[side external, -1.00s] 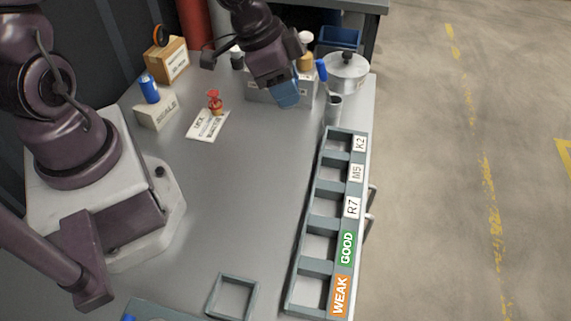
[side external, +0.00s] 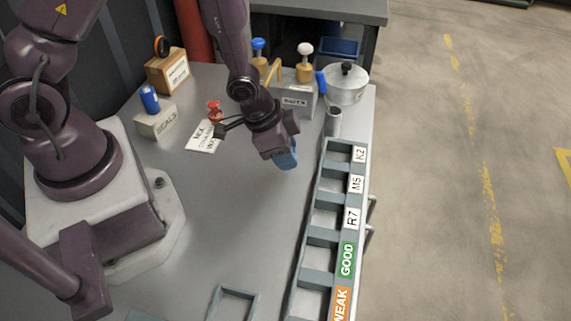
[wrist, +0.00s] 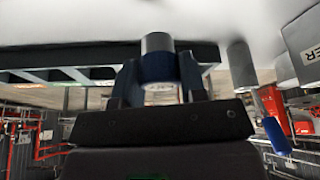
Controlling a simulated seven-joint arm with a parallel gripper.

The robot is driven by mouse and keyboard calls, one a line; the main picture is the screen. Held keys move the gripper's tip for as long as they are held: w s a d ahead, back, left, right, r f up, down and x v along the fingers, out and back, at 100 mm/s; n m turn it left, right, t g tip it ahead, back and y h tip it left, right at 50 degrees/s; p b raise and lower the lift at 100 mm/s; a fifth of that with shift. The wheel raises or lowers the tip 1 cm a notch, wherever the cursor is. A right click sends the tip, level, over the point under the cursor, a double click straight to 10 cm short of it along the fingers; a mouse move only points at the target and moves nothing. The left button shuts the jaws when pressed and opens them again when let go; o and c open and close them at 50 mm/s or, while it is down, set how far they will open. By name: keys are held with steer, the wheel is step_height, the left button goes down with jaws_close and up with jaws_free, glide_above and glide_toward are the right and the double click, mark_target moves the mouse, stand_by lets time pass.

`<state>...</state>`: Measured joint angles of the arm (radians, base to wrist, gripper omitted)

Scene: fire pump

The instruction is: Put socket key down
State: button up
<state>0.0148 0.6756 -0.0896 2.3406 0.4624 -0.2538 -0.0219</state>
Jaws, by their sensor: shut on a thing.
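My gripper (side external: 283,157) is above the bench, left of the upper end of the labelled rack (side external: 349,215). In the wrist view, my gripper (wrist: 158,92) is shut on the socket key (wrist: 157,62), a dark blue cylindrical body with a silver metal end sticking out past the fingers. In the side view, the hand mostly hides the key, and only blue shows at the fingertips. A grey metal cylinder (side external: 333,121) stands upright beyond the rack; I cannot tell whether it is the key's holder.
A parts box (side external: 297,103) with knobbed pieces behind it, a blue-handled item (side external: 321,83) and a lidded pot (side external: 346,84) stand at the back. The seals block (side external: 156,123), a small red part (side external: 214,110) and a label card (side external: 205,135) lie left. The middle bench is clear.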

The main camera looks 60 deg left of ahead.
steer(key=shift+f, duration=1.85)
steer(key=o, duration=0.9)
steer(key=shift+f, duration=0.15)
steer(key=shift+o, duration=0.2)
steer(key=s+a+r+n+y, duration=0.1)
steer(key=s+a+r, duration=0.15)
steer(key=r, duration=0.55)
steer(key=s+a+r+n+t+y, duration=0.1)
steer(key=a+r+y, duration=0.15)
steer(key=r, duration=0.55)
steer(key=s+a+r+n+y, duration=0.1)
steer(key=a+r, duration=0.2)
steer(key=r, duration=0.4)
steer(key=s+d+r+n+h, duration=0.2)
steer(key=s+r+n, duration=0.1)
steer(key=s+r, duration=0.5)
step_height(320, 180, up, 3)
steer(key=shift+s+f+t, duration=0.2)
steer(key=shift+s+t, duration=0.2)
